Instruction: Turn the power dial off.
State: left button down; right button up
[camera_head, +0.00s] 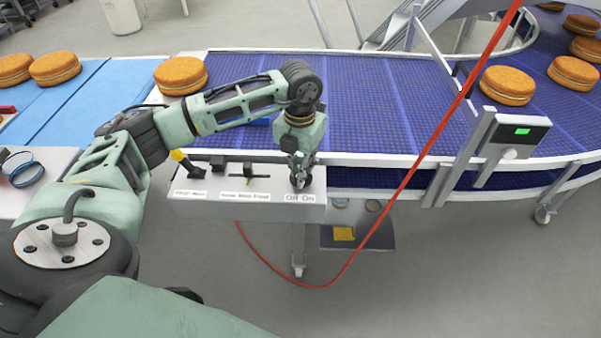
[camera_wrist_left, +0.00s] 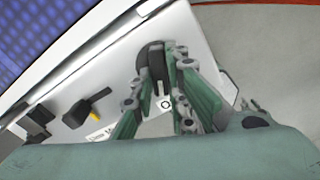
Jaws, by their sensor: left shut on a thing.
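The power dial is a dark knob at the right end of a grey control box (camera_head: 225,208), above an "Off On" label. In the left wrist view the dial (camera_wrist_left: 155,62) shows as a dark round knob with a raised grip. My left gripper (camera_head: 300,180) points down onto the dial and is shut on it. In the left wrist view its fingers (camera_wrist_left: 158,90) are on either side of the grip. The fingers hide much of the dial, so I cannot tell its setting. My right gripper is not in view.
A yellow-tipped lever (camera_head: 187,168) and a slider (camera_head: 247,178) are on the box's left part. A blue conveyor (camera_head: 370,105) carrying round cakes (camera_head: 181,75) runs behind. A red cable (camera_head: 440,130) crosses right of the gripper. A display unit (camera_head: 515,134) stands farther right.

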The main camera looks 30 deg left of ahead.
pick_arm(q)
jog(key=shift+m+b, duration=0.3)
jog(key=shift+m, duration=0.4)
jog(key=c, duration=1.7)
grip_release()
jog(key=shift+r, duration=0.1)
notch_tip(320, 180, up, 12)
jog(key=shift+f, duration=0.1)
